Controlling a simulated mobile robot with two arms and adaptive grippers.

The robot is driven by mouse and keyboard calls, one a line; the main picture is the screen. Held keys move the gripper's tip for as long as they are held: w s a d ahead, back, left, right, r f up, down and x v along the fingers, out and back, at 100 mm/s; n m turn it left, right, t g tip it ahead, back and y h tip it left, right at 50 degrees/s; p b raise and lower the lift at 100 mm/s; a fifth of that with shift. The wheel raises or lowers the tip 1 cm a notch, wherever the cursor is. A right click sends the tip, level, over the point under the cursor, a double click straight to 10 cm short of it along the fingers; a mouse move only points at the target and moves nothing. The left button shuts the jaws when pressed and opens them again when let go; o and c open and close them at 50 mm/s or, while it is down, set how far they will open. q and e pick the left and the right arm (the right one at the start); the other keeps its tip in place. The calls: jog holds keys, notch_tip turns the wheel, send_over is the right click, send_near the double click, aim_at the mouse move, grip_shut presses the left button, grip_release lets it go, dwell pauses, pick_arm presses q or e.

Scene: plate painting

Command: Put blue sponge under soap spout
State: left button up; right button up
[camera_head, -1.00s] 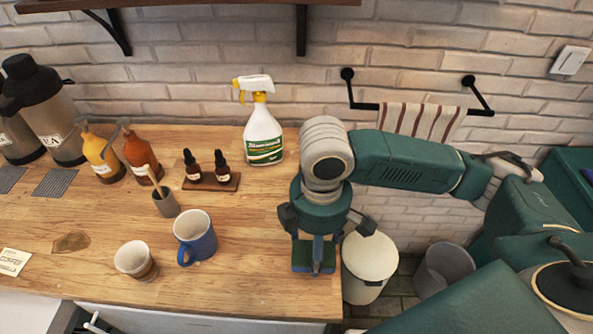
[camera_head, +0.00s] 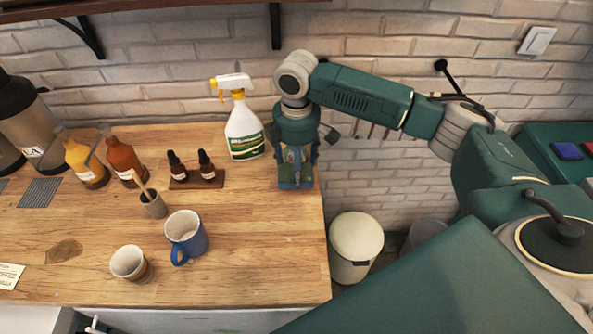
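My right gripper (camera_head: 295,172) is over the right edge of the wooden counter, pointing down. It appears shut on a flat blue and dark green block, likely the blue sponge (camera_head: 294,184); the fingers partly hide it. Two pump bottles, a yellow one (camera_head: 84,166) and an orange one (camera_head: 123,160), stand at the counter's left rear. They look like the soap bottles, with grey pump tops. The space under their spouts is hard to make out. My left gripper is not in view.
A spray bottle (camera_head: 243,130) and two dark dropper bottles on a wooden tray (camera_head: 210,184) stand between the gripper and the pump bottles. A brush cup (camera_head: 153,206), blue mug (camera_head: 187,238) and small cup (camera_head: 129,264) stand further forward. The counter's right front is clear.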

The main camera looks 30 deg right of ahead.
notch_tip(320, 180, down, 3)
jog(key=shift+r+p, duration=0.1)
jog(key=shift+p, duration=0.65)
jog(key=shift+f, duration=0.4)
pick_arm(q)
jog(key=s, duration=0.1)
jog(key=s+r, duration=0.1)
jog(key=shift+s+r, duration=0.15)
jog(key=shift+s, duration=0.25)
pick_arm(e)
jog(key=shift+f, duration=0.1)
jog(key=o, duration=0.6)
jog(key=shift+c, duration=0.2)
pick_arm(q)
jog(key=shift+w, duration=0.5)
pick_arm(e)
jog(key=shift+o, duration=0.6)
